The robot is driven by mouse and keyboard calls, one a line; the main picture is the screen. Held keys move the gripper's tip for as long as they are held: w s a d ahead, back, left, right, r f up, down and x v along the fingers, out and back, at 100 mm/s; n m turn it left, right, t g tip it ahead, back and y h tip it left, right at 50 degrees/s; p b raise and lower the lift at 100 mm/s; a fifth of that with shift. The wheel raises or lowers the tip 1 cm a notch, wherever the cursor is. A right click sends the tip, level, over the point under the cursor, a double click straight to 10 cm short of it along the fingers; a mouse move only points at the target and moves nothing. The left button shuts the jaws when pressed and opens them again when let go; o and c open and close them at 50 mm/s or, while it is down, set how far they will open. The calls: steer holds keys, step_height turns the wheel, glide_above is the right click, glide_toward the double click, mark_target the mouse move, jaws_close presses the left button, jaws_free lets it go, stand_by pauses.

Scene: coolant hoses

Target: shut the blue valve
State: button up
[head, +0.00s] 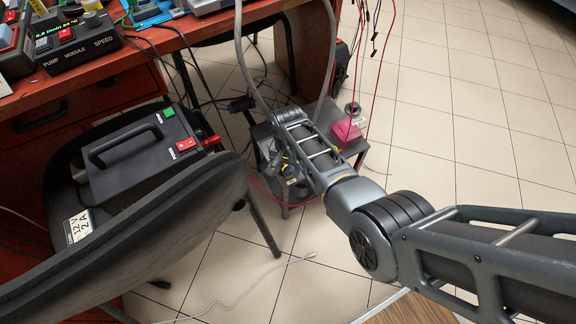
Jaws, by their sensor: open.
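My arm reaches from the lower right to a low dark stand beside the desk. My gripper (278,160) is small and partly hidden at the arm's far end, low over the stand; its jaws are open, but the fingertips are hard to make out. A small blue and yellow part (289,170) shows right by it, just left of my forearm. It may be the blue valve, but its handle position cannot be told. I cannot tell whether the gripper touches it. A grey hose (244,55) runs down to this spot.
A dark chair (150,235) holding a black power box (140,155) stands close on the left. The red-brown desk (110,85) carries instruments. Red and black cables hang above a pink box (346,131) on the stand (352,149). The tiled floor (460,120) at right is clear.

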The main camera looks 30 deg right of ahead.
mark_target(288, 170)
step_height(288, 170, up, 8)
steer(key=p, duration=0.3)
steer(key=shift+f, duration=0.1)
steer(key=shift+f, duration=0.1)
